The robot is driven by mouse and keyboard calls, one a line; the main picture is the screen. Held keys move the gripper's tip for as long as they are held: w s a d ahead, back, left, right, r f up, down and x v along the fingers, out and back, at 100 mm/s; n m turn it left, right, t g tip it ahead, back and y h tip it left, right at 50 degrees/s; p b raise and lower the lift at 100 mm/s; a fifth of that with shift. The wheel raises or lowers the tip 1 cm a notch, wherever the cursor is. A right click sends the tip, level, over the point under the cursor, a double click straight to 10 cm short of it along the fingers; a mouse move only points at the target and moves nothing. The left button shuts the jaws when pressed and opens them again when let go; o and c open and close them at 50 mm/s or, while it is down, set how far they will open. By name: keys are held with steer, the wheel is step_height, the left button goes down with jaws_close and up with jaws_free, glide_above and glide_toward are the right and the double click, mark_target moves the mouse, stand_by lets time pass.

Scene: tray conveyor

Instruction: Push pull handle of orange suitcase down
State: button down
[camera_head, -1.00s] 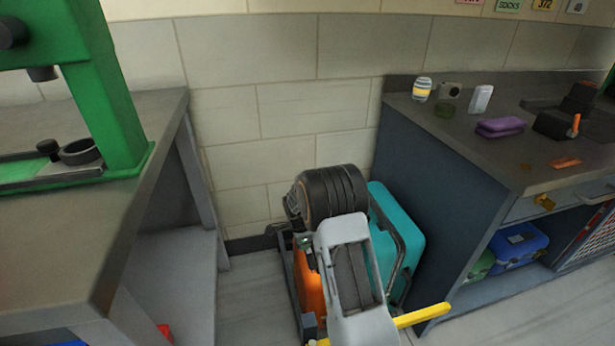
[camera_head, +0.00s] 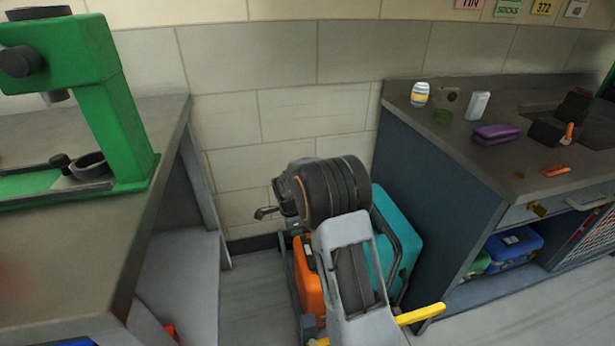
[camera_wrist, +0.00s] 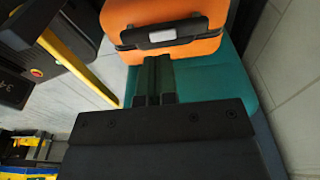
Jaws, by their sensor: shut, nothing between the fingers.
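The orange suitcase (camera_head: 309,280) stands upright on the floor, partly hidden behind my arm in the head view. In the wrist view its orange shell (camera_wrist: 180,12) fills the top middle. Its black pull handle (camera_wrist: 190,33), with a grey button in the middle, lies across the shell there; how far it is extended is unclear. My gripper (camera_wrist: 158,58) is shut and empty, with its fingertips just below the handle in the picture. I cannot tell whether they touch it. In the head view my arm hides most of the handle area.
A teal suitcase (camera_head: 405,242) stands right beside the orange one, against a dark cabinet (camera_head: 440,185). A yellow bar (camera_head: 421,314) juts out near the floor. A grey workbench (camera_head: 95,232) with a green machine (camera_head: 120,130) is at the left. Bare floor lies between bench and suitcases.

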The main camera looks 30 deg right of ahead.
steer(key=shift+a+r+p, duration=0.15)
steer(key=shift+r+p, duration=0.25)
steer(key=shift+r, duration=1)
steer(key=shift+a+r+p, duration=0.15)
steer(key=shift+r+p, duration=0.2)
steer(key=shift+r, duration=1)
steer(key=s+a+r+n+t+p, duration=0.1)
steer(key=s+a+r+n+p, duration=0.1)
steer(key=s+r+n+p, duration=0.4)
steer(key=s+a+r+n+t+p, duration=0.1)
steer(key=s+r+n+p, duration=0.6)
steer(key=r+p, duration=0.8)
steer(key=s+a+r+n+t+y+p, duration=0.1)
steer(key=s+a+r+n+p, duration=0.3)
steer(key=r, duration=1.9)
steer(key=s+n+p, duration=0.3)
steer(key=s+p, duration=0.2)
steer(key=p, duration=0.2)
steer(key=shift+s+r+t, duration=0.2)
steer(key=shift+r+t, duration=0.15)
steer(key=shift+t, duration=0.05)
steer(key=shift+s+a, duration=0.1)
